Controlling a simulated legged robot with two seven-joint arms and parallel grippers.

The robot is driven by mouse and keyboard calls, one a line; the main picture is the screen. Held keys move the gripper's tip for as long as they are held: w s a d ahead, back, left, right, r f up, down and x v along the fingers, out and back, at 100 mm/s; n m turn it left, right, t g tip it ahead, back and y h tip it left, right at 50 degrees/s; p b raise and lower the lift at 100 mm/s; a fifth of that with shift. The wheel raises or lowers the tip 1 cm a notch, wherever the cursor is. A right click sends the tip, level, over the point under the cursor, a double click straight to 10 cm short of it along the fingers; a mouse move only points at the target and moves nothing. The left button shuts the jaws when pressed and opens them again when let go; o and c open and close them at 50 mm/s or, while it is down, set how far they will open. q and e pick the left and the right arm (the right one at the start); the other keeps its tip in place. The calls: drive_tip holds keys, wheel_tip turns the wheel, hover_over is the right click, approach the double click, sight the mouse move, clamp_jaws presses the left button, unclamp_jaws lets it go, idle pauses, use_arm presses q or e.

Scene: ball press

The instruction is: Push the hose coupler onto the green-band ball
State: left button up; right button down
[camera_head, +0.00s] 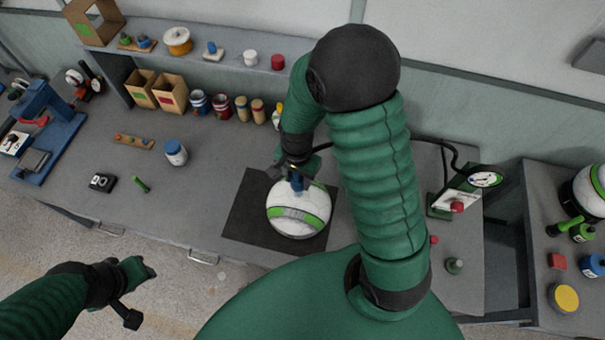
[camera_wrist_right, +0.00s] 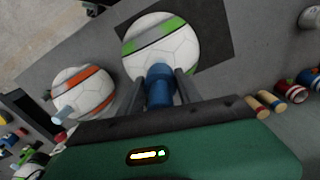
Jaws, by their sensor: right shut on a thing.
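The white ball with green bands (camera_head: 300,222) sits on a dark square mat (camera_head: 245,215); it also shows in the right wrist view (camera_wrist_right: 180,48). My right gripper (camera_head: 295,172) is shut on the blue hose coupler (camera_head: 297,183), over the ball's far upper side. In the right wrist view the coupler (camera_wrist_right: 158,88) is between the two fingers, with its end overlapping the ball's near edge. I cannot tell whether it is seated or only touching. My left gripper (camera_head: 142,271) is away at lower left, off the bench; its jaws are unclear.
A second ball with orange bands (camera_wrist_right: 92,80) appears in the right wrist view; my arm hides its place in the head view. A gauge stand (camera_head: 455,198) with a black hose (camera_head: 435,143) is at right. Cans and boxes line the back.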

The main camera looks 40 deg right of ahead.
sight(297, 186)
drive_tip(key=shift+a, duration=0.4)
drive_tip(key=shift+d+f, duration=0.1)
drive_tip(key=shift+d, duration=0.45)
use_arm(q)
drive_tip(key=shift+r, duration=0.25)
use_arm(e)
drive_tip(key=shift+a, duration=0.5)
drive_tip(key=shift+d+f, duration=0.4)
drive_tip(key=shift+d, duration=0.05)
use_arm(q)
drive_tip(key=shift+d+f+b, duration=0.15)
drive_tip(key=shift+f+b, duration=0.3)
drive_tip(key=shift+f, duration=0.2)
use_arm(e)
drive_tip(key=shift+a+f, duration=0.3)
drive_tip(key=shift+f, duration=0.15)
use_arm(q)
drive_tip(key=shift+d+f, duration=0.1)
drive_tip(key=shift+f, duration=0.1)
use_arm(e)
drive_tip(key=shift+f, duration=0.3)
use_arm(q)
drive_tip(key=shift+d+f+b, duration=0.1)
drive_tip(key=shift+f+b, duration=0.1)
drive_tip(key=shift+b, duration=0.25)
use_arm(e)
drive_tip(key=shift+d+f, duration=0.15)
drive_tip(key=shift+f, duration=0.2)
